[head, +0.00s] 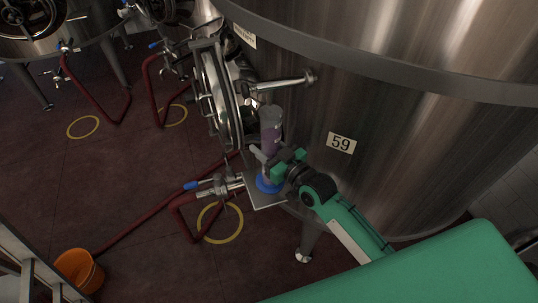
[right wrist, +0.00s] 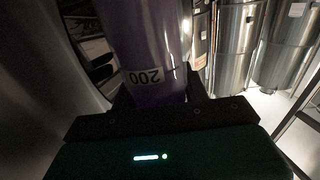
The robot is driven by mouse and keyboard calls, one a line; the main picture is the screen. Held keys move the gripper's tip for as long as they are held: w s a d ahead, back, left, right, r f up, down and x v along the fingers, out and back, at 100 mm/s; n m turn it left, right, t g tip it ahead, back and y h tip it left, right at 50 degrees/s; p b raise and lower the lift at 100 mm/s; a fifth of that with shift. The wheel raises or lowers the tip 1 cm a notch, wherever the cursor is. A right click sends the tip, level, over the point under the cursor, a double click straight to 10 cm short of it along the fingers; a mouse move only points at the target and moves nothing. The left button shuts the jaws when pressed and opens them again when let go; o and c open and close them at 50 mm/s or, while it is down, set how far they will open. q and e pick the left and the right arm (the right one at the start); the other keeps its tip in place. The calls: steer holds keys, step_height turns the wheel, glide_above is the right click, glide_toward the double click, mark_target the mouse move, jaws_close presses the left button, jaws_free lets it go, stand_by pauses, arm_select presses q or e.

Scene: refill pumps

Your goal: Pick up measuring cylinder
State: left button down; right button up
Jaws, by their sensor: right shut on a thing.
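The measuring cylinder (head: 271,126) is tall, with a purple tint and a blue base, and stands upright on a small metal shelf (head: 265,202) in front of the steel tank. My right gripper (head: 268,163) is shut around its lower part. In the right wrist view the cylinder (right wrist: 150,45) fills the space between the fingers of the gripper (right wrist: 155,104), with a "200" label facing the camera. The blue base appears to be at shelf level; I cannot tell whether it touches. My left gripper is not in view.
The large steel tank (head: 400,130) labelled 59 stands right beside the cylinder. Its open round hatch (head: 217,98) and a valve with a red hose (head: 140,220) are to the left. An orange bucket (head: 78,270) and a ladder (head: 30,265) stand at lower left.

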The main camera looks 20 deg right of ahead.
steer(key=shift+r, duration=0.2)
steer(key=shift+r+b, duration=0.35)
steer(key=shift+r, duration=0.25)
steer(key=b+v, duration=0.4)
steer(key=v, duration=1.4)
